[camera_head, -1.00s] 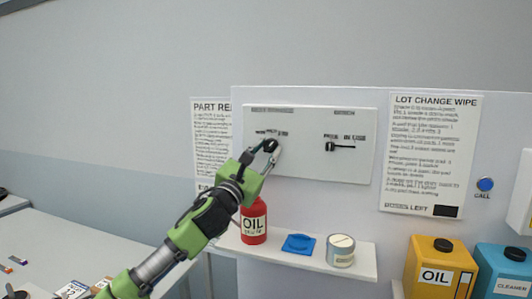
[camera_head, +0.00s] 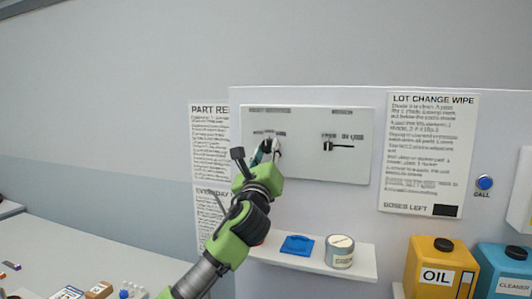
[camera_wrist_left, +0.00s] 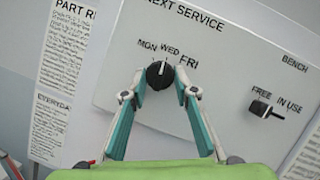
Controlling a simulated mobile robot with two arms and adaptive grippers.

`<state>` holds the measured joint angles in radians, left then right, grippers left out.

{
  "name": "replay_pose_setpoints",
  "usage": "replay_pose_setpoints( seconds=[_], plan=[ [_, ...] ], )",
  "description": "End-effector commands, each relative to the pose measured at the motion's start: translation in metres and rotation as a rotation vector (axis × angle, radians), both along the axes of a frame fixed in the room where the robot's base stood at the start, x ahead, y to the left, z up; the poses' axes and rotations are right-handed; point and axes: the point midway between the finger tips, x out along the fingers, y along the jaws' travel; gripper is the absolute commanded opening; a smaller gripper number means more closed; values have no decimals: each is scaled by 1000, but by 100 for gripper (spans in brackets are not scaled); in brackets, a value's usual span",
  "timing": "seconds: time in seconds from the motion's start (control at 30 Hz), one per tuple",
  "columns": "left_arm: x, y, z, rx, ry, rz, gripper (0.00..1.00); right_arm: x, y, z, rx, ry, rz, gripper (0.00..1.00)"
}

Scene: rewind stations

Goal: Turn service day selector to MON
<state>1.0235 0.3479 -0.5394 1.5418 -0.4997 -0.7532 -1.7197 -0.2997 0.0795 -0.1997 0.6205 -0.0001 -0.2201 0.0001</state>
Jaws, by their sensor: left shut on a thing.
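The service day selector is a black round knob (camera_wrist_left: 159,74) with a white mark, on a white panel (camera_head: 310,170) headed NEXT SERVICE. The labels MON, WED and FRI arc above it in the left wrist view. The white mark points up, roughly toward WED. My left gripper (camera_wrist_left: 160,86) is shut on the knob, one teal finger on each side. In the head view my left gripper (camera_head: 265,151) reaches the panel's left part and mostly hides the knob. My right gripper is not in view.
A FREE / IN USE bench switch (camera_head: 336,146) sits to the right on the same panel. Below, a shelf (camera_head: 300,260) holds a blue item (camera_head: 297,245) and a tin (camera_head: 340,251). A red bottle is almost hidden behind my arm. An OIL container (camera_head: 440,268) stands at lower right.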

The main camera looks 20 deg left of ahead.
Motion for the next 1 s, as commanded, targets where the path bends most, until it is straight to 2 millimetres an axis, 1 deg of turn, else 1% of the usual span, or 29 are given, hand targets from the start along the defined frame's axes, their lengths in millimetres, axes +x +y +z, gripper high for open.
replay_pose_setpoints(
  seconds=[0.2, 0.5, 0.73, 1.0],
  plan=[
    [0, -3, 2, -210, 8, -2, 5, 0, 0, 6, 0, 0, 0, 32],
    [0, -5, 4, -465, 18, -2, 5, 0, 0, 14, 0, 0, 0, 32],
    [0, -5, 5, -601, 22, -2, 5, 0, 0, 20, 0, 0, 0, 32],
    [0, -5, 5, -681, 25, -1, 5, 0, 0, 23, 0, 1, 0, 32]
  ],
)
